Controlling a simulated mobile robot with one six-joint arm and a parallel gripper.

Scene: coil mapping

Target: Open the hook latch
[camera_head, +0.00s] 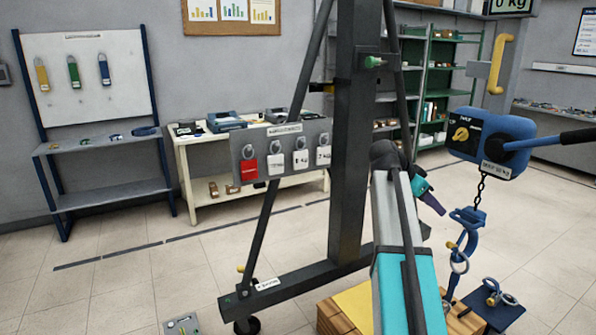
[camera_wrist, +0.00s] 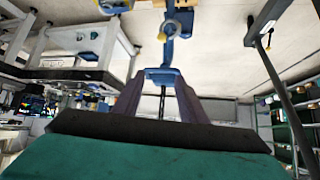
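The blue hook (camera_head: 471,242) hangs on a chain below the blue hoist body (camera_head: 492,140) at the right in the head view. A small yellow latch tab (camera_head: 452,245) shows at its side, with a metal ring near it. My gripper (camera_head: 438,208) is left of the hook and apart from it. In the wrist view, my gripper (camera_wrist: 160,98) is open, with its two dark fingers spread. The blue hook (camera_wrist: 170,50) shows beyond them, upside down, with the latch tab (camera_wrist: 162,37) above its blue block. Whether the latch is open or shut is too small to tell.
A dark steel frame (camera_head: 352,140) with a slanted brace and a tag panel (camera_head: 282,152) stands left of my arm. A wooden pallet (camera_head: 335,318) and a blue plate with rings (camera_head: 492,310) lie below the hook. A black-and-blue lever (camera_head: 550,140) sticks out right from the hoist.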

